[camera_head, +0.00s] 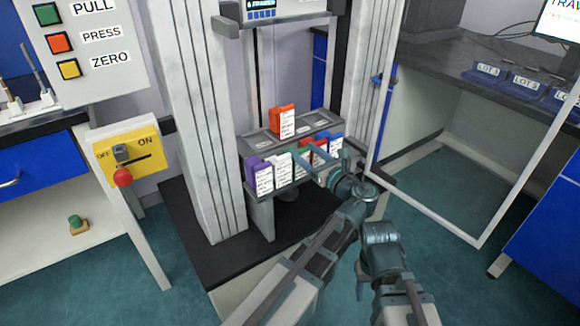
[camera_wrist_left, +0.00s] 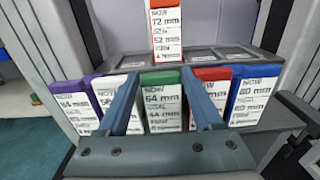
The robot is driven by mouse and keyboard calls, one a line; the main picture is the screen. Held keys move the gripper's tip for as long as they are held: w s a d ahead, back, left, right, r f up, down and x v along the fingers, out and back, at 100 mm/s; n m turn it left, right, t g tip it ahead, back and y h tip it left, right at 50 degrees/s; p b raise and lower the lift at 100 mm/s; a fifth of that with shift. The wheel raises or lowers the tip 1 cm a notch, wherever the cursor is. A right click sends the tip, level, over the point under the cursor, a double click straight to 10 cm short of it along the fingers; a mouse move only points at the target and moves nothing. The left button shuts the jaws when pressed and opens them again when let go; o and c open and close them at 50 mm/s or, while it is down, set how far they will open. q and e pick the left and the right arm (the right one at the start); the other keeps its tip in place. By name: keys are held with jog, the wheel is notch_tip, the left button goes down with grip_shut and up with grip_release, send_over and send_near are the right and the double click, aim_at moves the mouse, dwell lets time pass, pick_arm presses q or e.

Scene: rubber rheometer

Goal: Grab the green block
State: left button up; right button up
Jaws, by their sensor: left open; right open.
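The green block (camera_wrist_left: 161,78) has a white label reading 64 mm and stands upright in the front row of the rack, between a white block (camera_wrist_left: 108,83) and a red block (camera_wrist_left: 207,74). My left gripper (camera_wrist_left: 160,88) is open, its two fingers showing on either side of the green block; I cannot tell whether they touch it. In the head view, the left gripper (camera_head: 322,166) reaches to the front of the row and partly covers the green block (camera_head: 298,152). My right gripper (camera_head: 386,272) is open and empty, low beside the left arm.
A purple block (camera_wrist_left: 72,90) and a blue block (camera_wrist_left: 252,77) end the row. An orange block (camera_wrist_left: 165,20) stands alone on the upper step. The machine's pale columns (camera_head: 205,120) flank the rack. An open door frame (camera_head: 485,238) stands at the right.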

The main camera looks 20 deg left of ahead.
pick_arm(q)
jog(key=shift+d, duration=0.15)
pick_arm(e)
jog(key=shift+d, duration=0.1)
pick_arm(q)
grip_shut()
jog(key=shift+r, duration=0.15)
pick_arm(e)
jog(key=shift+r, duration=0.1)
